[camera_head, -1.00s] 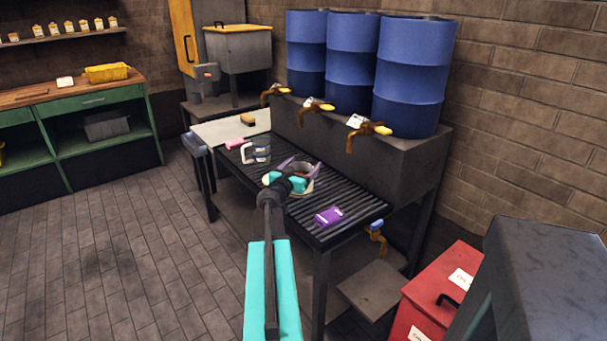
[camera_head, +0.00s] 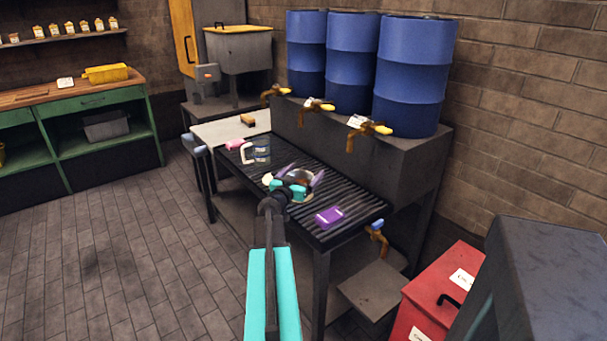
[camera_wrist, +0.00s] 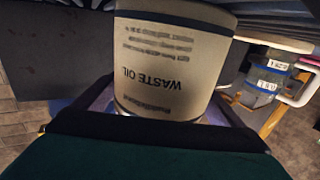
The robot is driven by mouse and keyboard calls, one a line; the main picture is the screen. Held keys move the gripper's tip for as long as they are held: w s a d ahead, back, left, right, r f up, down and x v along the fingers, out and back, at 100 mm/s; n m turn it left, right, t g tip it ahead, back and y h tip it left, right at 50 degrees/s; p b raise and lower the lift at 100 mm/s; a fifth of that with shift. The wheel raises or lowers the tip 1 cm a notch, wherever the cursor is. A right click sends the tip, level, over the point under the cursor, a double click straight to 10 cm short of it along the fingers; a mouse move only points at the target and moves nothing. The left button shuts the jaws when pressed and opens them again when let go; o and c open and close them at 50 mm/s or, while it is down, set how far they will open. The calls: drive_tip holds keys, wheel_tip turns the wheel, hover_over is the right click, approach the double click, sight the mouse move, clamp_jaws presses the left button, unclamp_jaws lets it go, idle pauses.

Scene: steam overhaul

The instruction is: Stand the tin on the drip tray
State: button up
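The tin (camera_wrist: 170,60) is pale, with a "WASTE OIL" label that reads upside down in the wrist view. My gripper (camera_head: 302,180) has one purple finger on each side of the tin and appears closed on it. In the head view, the gripper hides much of the tin. The drip tray (camera_head: 355,208) is a dark slatted rack under the taps, and the tin is over its middle. The tin's base is close to the slats; I cannot tell whether it touches them.
A white-handled measuring jug (camera_head: 256,151) stands behind the tin on the tray, and also shows in the wrist view (camera_wrist: 265,85). A purple block (camera_head: 329,217) lies nearer. Brass taps (camera_head: 368,130) overhang the tray below blue drums (camera_head: 413,75). A red cabinet (camera_head: 440,290) stands at right.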

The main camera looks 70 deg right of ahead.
idle(0.4)
drive_tip(key=shift+a+r, duration=0.1)
drive_tip(key=shift+a, duration=0.25)
drive_tip(key=shift+w+a, duration=0.2)
drive_tip(key=shift+a, duration=1.65)
drive_tip(key=shift+w+a, duration=0.2)
drive_tip(key=shift+a, duration=1.7)
drive_tip(key=shift+w+a, duration=0.2)
drive_tip(key=shift+a, duration=1.65)
